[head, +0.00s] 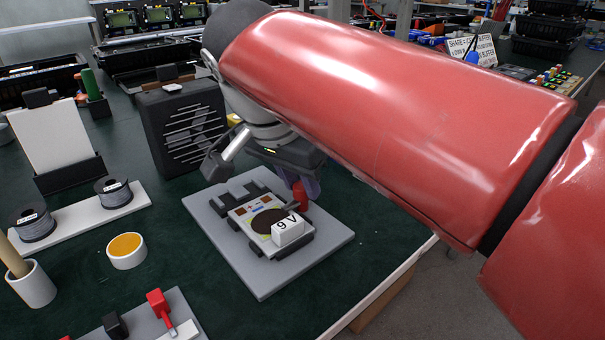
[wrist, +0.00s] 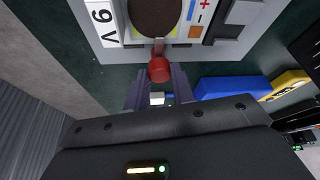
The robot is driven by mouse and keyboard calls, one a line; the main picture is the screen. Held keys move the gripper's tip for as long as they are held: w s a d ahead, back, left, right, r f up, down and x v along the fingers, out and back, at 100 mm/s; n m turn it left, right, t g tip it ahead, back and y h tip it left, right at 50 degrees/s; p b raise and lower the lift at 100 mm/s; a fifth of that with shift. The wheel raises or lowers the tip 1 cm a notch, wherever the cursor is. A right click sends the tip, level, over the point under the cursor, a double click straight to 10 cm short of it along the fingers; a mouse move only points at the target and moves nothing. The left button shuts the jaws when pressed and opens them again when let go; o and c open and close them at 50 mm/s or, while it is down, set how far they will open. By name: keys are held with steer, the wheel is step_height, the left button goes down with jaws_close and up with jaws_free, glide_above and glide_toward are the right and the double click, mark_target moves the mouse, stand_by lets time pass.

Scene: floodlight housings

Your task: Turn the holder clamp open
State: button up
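The holder clamp's red knob (head: 300,194) stands at the back right edge of a pale holder with a round brown disc (head: 268,221) and a white "9 V" block (head: 288,232). In the wrist view, the red knob (wrist: 159,70) sits on a short metal lever pointing up the picture toward the disc. My gripper (head: 299,183) reaches down to it from behind. Its two purple-grey fingers (wrist: 160,78) lie close on both sides of the knob and appear to touch it. My red arm hides what lies behind and to the right.
The holder sits on a grey plate (head: 228,247) on a dark green table, near its right edge. A black grilled housing (head: 187,130) stands behind left. A blue block (wrist: 232,88) and a yellow one lie near the gripper. Spools, a cup (head: 126,250) and a red-handled fixture are at left.

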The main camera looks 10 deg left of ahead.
steer(key=shift+c, duration=1.4)
steer(key=n, duration=0.2)
steer(key=n+y, duration=0.1)
steer(key=shift+d+n+t, duration=0.2)
steer(key=shift+n+t, duration=0.1)
steer(key=shift+n, duration=0.1)
steer(key=n+y, duration=0.2)
steer(key=n, duration=0.2)
steer(key=shift+d, duration=0.1)
steer(key=n+y, duration=0.1)
steer(key=n, duration=0.2)
steer(key=n+g+y, duration=0.1)
steer(key=n, duration=0.1)
steer(key=shift+w+d+n+p, duration=0.1)
steer(key=shift+n+p, duration=0.25)
steer(key=shift+n, duration=0.05)
steer(key=shift+w+n+g+y+p, duration=0.1)
steer(key=shift+n+g+y+p, duration=0.25)
steer(key=shift+n, duration=0.7)
steer(key=shift+n+g+y, duration=0.15)
steer(key=shift+n+g, duration=0.3)
steer(key=shift+n, duration=0.6)
